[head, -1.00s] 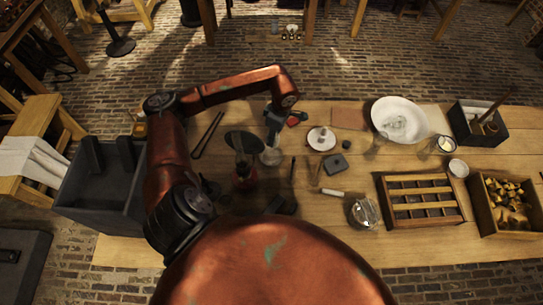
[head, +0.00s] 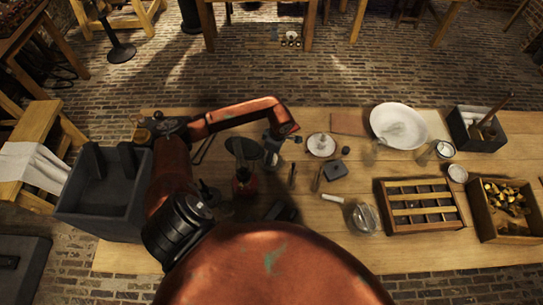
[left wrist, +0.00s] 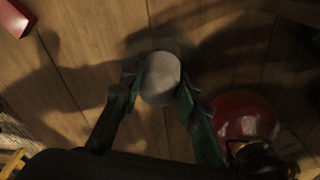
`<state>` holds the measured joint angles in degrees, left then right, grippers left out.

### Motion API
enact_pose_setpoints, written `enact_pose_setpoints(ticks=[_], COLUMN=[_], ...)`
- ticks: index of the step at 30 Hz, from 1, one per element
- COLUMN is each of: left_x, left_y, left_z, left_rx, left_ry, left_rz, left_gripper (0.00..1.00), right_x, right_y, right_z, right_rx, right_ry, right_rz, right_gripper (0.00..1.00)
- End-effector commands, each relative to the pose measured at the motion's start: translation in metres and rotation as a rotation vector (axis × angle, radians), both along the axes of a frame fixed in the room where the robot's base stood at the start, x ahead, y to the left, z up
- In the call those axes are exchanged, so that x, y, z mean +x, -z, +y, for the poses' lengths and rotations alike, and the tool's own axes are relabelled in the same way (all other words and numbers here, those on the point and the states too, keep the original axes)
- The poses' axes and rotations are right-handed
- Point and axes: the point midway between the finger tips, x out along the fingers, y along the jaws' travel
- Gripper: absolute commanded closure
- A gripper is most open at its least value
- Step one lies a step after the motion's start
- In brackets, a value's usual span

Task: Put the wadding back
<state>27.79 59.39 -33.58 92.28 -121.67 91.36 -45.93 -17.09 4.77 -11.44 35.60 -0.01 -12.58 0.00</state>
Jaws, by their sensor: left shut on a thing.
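My left gripper (left wrist: 158,88) is shut on a round, pale grey-white piece that looks like the wadding (left wrist: 161,78). The piece sits between the two green fingers, over the wooden table top. In the head view my left gripper (head: 271,156) hangs over the table, right of a red-based stand (head: 243,185) with a dark disc on top; the held piece is hard to make out there. The red base also shows in the left wrist view (left wrist: 244,114), right of the fingers. The gap between piece and table cannot be judged. My right gripper is out of view.
A white bowl (head: 415,115) with pale contents, a white lid-like dish (head: 320,145), a glass jar (head: 364,218) and a slotted wooden crate (head: 465,222) stand to the right. A dark tub (head: 105,215) is left.

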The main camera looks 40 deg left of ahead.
Motion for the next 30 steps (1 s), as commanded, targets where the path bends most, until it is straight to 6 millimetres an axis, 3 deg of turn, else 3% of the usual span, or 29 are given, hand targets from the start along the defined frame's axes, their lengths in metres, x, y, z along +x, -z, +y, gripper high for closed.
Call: enact_pose_setpoints(ticks=[5, 6, 13, 23, 30], left_x=[0.0, 0.0, 0.0, 0.0, 0.003], left_y=[0.004, 0.003, 0.003, 0.0, -0.036], left_z=[0.0, 0.0, 0.0, 0.0, -0.004], left_rx=[0.0, 0.0, 0.0, -0.001, 0.002], left_ry=[0.001, 0.001, 0.001, 0.0, 0.003], left_rz=[0.001, 0.001, 0.0, 0.0, -0.005], left_gripper=[0.93, 0.69, 0.53, 0.53, 0.53], right_x=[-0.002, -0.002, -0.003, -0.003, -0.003], right_y=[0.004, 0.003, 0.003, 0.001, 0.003], right_z=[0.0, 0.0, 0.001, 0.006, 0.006], right_rx=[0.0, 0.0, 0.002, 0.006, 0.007], right_ry=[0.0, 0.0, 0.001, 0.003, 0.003], right_rz=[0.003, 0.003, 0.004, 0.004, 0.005], right_gripper=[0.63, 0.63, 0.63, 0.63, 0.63])
